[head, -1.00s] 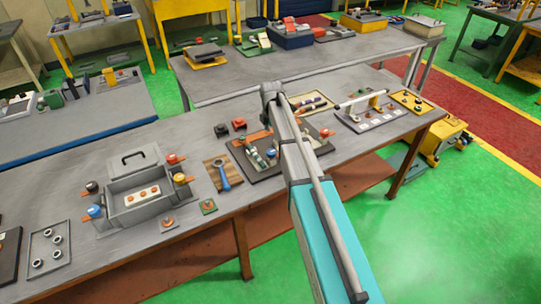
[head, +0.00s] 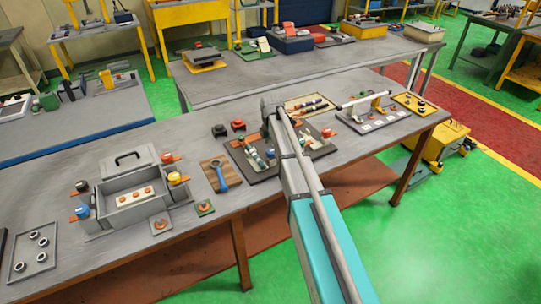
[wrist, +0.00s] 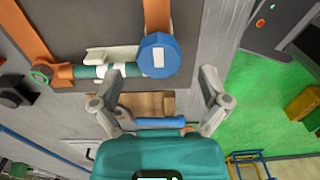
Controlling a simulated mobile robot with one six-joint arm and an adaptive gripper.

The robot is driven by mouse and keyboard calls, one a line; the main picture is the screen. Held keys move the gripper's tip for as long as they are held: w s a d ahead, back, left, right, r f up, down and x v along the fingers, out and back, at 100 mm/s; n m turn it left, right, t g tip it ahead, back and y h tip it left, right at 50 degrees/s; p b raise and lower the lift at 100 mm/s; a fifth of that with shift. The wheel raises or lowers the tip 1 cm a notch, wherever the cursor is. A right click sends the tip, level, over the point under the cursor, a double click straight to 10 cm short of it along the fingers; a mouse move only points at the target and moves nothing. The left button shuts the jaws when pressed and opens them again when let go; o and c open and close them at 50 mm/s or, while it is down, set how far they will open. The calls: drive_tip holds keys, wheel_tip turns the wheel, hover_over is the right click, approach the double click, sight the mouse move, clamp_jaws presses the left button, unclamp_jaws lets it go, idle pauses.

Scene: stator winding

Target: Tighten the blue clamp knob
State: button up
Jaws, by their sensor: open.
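The blue clamp knob (wrist: 158,55) is a round, faceted cap with a white mark, seen in the wrist view at the end of a dark green and white clamp bar (wrist: 97,71). My gripper (wrist: 160,84) is open and empty. Its two fingers stand wide apart, to the lower left and lower right of the knob in the picture. The knob lies just past the fingertips, roughly centred between them; I see no contact.
Copper-coloured strips (wrist: 158,14) lie on the board beside the knob. A blue-handled tool (head: 221,174) rests on a wooden block left of the board. A grey box (head: 133,192) with coloured knobs stands farther left. A rod on stands (head: 362,100) is to the right.

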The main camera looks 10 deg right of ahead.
drive_tip(key=shift+f+b, duration=0.7)
drive_tip(key=shift+f, duration=0.25)
drive_tip(key=c, duration=1.1)
drive_tip(key=shift+a, duration=0.2)
drive_tip(key=shift+d, duration=0.1)
